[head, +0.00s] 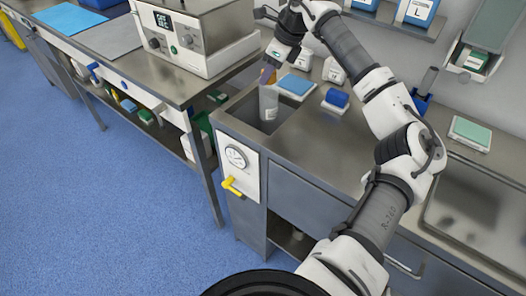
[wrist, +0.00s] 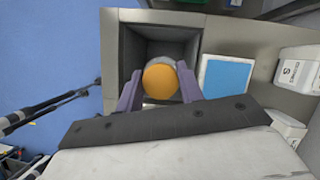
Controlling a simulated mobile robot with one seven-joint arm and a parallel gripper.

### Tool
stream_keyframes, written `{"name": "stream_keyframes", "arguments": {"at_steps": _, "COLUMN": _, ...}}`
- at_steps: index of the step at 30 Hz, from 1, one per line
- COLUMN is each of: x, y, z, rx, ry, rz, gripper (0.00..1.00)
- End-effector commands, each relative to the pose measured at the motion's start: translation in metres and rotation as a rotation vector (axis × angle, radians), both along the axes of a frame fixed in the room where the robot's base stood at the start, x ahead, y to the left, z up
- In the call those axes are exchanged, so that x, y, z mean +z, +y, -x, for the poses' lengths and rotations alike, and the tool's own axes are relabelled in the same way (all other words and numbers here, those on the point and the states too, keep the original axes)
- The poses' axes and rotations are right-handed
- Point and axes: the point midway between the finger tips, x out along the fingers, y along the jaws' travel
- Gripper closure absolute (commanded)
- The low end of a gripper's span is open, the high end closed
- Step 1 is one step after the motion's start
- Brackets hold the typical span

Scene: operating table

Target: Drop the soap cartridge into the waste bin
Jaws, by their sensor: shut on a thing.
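The soap cartridge (head: 268,101) is a grey-white bottle with a pale label. Its orange end (wrist: 160,82) faces the wrist camera. My gripper (head: 268,75) is shut on its top end, and the cartridge hangs upright below. In the wrist view the two purple fingers of my gripper (wrist: 159,90) flank the orange end. The waste bin (head: 240,108) appears to be the dark square opening sunk in the counter's left end. In the wrist view the bin (wrist: 137,42) surrounds the cartridge on the sides I see. The cartridge's lower end is over or inside the opening; its exact depth is unclear.
A blue-topped white box (head: 296,86) stands just right of the opening; it also shows in the wrist view (wrist: 226,75). A smaller blue-topped item (head: 336,101) stands farther right. A grey instrument with a dial (head: 195,38) stands on the neighbouring bench to the left.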

Motion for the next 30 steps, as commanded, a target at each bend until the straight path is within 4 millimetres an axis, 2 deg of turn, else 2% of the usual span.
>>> {"name": "stream_keyframes", "arguments": {"at_steps": 6, "x": -0.028, "y": 0.0, "z": 0.0, "rx": 0.0, "ry": 0.0, "rz": -0.002, "gripper": 1.0}}
{"name": "stream_keyframes", "arguments": {"at_steps": 12, "x": -0.047, "y": 0.0, "z": 0.0, "rx": 0.0, "ry": 0.0, "rz": -0.001, "gripper": 1.0}}
{"name": "stream_keyframes", "arguments": {"at_steps": 22, "x": -0.05, "y": 0.0, "z": 0.0, "rx": 0.0, "ry": -0.001, "rz": -0.001, "gripper": 1.0}}
{"name": "stream_keyframes", "arguments": {"at_steps": 23, "x": -0.05, "y": 0.0, "z": 0.0, "rx": 0.0, "ry": 0.0, "rz": -0.001, "gripper": 0.59}}
{"name": "stream_keyframes", "arguments": {"at_steps": 28, "x": -0.05, "y": 0.0, "z": 0.0, "rx": 0.0, "ry": 0.0, "rz": -0.001, "gripper": 0.38}}
{"name": "stream_keyframes", "arguments": {"at_steps": 30, "x": -0.05, "y": 0.0, "z": 0.0, "rx": 0.0, "ry": 0.0, "rz": -0.001, "gripper": 0.38}}
